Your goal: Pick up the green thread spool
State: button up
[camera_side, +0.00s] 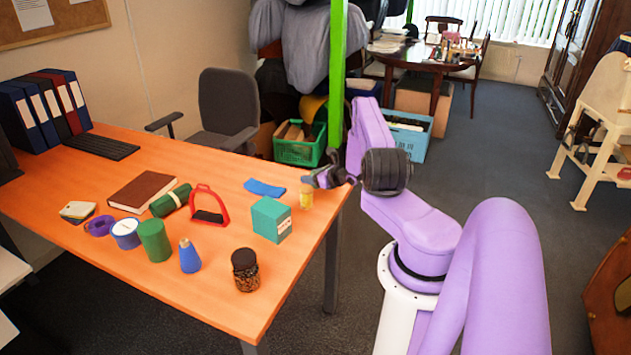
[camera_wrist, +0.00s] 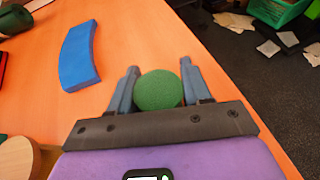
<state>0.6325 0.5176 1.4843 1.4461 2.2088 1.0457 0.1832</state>
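In the wrist view a round green thing (camera_wrist: 158,90), taken to be the green thread spool seen end-on, sits between my two fingers. My gripper (camera_wrist: 160,84) has one finger on each side of it. The gaps look very small, and I cannot tell whether both fingers press on it. In the side view my gripper (camera_side: 322,179) is above the table's right corner and hides what lies between the fingers. A small yellow thing (camera_side: 306,198) shows just below and left of it.
A blue curved piece (camera_side: 264,188) and a teal box (camera_side: 271,220) are close to my gripper. The orange table (camera_side: 215,300) ends just right of my gripper.

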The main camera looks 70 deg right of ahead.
jog(key=shift+c, duration=1.2)
jog(key=shift+r, duration=0.1)
